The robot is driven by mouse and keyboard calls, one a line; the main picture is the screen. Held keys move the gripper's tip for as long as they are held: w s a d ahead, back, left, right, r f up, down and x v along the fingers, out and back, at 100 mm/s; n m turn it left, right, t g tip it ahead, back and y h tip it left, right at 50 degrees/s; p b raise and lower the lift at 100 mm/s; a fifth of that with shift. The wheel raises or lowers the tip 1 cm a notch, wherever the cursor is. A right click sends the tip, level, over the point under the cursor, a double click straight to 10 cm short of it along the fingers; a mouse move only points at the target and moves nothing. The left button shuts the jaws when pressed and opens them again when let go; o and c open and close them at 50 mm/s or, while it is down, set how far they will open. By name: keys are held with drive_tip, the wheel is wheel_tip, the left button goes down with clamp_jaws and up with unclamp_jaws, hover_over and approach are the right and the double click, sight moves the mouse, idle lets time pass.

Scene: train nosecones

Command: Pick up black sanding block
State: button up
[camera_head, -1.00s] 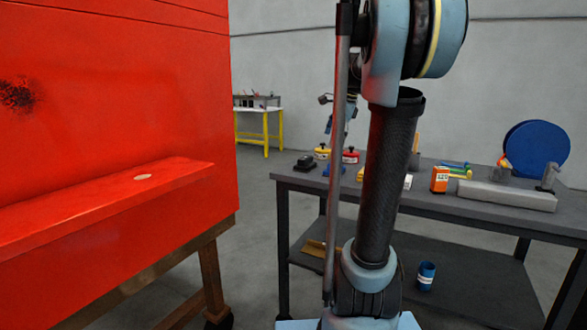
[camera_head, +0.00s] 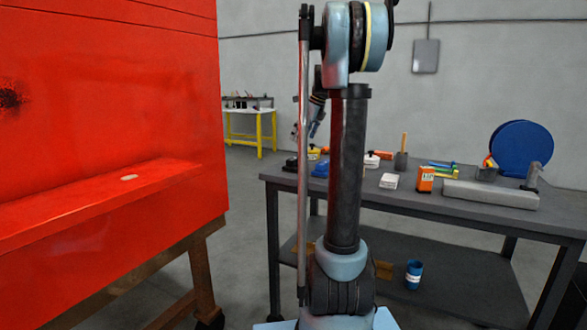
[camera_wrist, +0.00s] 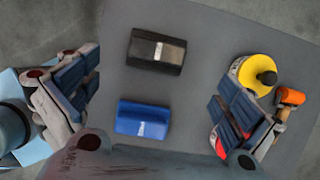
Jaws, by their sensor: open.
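The black sanding block (camera_wrist: 156,52), with a pale label on top, lies flat on the grey table in the wrist view, above a similar blue block (camera_wrist: 142,118). In the head view the black block (camera_head: 290,164) sits near the table's left end, partly behind my arm's rod, with the blue block (camera_head: 320,169) beside it. My gripper (camera_wrist: 158,88) is open and empty. Its blue-padded fingers are wide apart in the wrist view, with both blocks showing between them and not gripped. In the head view my gripper (camera_head: 311,127) is small, above the table's left end.
A yellow round tool with a black knob (camera_wrist: 258,74) is beside my right finger; an orange item (camera_wrist: 291,96) lies beyond it. The table (camera_head: 410,202) also holds a white box (camera_head: 389,181), an orange box (camera_head: 425,179) and a grey bar (camera_head: 490,194). A red panel (camera_head: 120,110) stands left.

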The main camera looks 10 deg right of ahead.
sight(295, 158)
drive_tip(key=x, duration=1)
drive_tip(key=shift+s+f, duration=0.15)
drive_tip(key=shift+f, duration=0.1)
drive_tip(key=c, duration=1.2)
drive_tip(key=shift+o, duration=0.2)
wheel_tip(295, 158, up, 10)
drive_tip(key=shift+r, duration=0.1)
drive_tip(key=o, duration=0.5)
drive_tip(key=shift+c, duration=1)
